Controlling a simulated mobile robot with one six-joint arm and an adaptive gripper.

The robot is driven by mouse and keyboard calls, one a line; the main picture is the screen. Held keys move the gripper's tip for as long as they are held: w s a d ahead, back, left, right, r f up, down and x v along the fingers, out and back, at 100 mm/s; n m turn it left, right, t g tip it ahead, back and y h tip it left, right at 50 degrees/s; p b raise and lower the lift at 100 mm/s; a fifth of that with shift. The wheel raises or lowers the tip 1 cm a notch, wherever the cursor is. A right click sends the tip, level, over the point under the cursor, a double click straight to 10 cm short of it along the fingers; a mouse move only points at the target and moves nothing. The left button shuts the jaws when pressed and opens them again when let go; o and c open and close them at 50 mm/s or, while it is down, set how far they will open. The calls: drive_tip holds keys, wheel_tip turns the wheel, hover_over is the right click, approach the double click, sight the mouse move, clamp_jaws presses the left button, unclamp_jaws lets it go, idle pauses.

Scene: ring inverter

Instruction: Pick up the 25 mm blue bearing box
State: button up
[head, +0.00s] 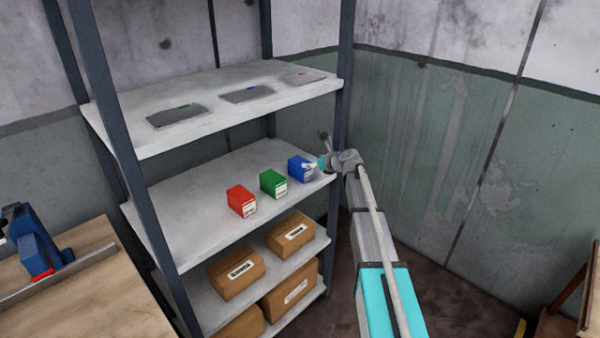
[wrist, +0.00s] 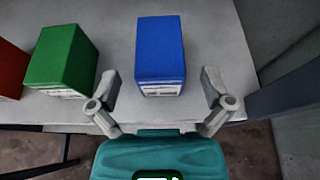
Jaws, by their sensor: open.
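The blue box (head: 300,169) stands on the middle shelf at its right end, near the front edge. In the wrist view the blue box (wrist: 160,50) stands upright in line with the gap between my fingers, with a white label low on its front. My gripper (wrist: 160,90) is open and empty. Its two fingers are spread to the left and right of the box's near end.
A green box (head: 273,183) and a red box (head: 241,200) stand left of the blue one. The shelf post (head: 344,80) rises close to my arm. The upper shelf (head: 215,87) holds flat grey trays. Cardboard boxes (head: 236,271) fill the lower shelves.

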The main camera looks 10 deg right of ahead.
sight(302, 162)
idle(0.3)
drive_tip(key=b+x, duration=0.2)
drive_tip(key=x, duration=0.2)
drive_tip(key=shift+f, duration=0.2)
drive_tip(key=shift+w+a+f, duration=0.15)
drive_tip(key=shift+w+a, duration=0.2)
drive_tip(key=shift+w, duration=0.1)
drive_tip(key=c, duration=1.1)
drive_tip(key=shift+c, duration=0.2)
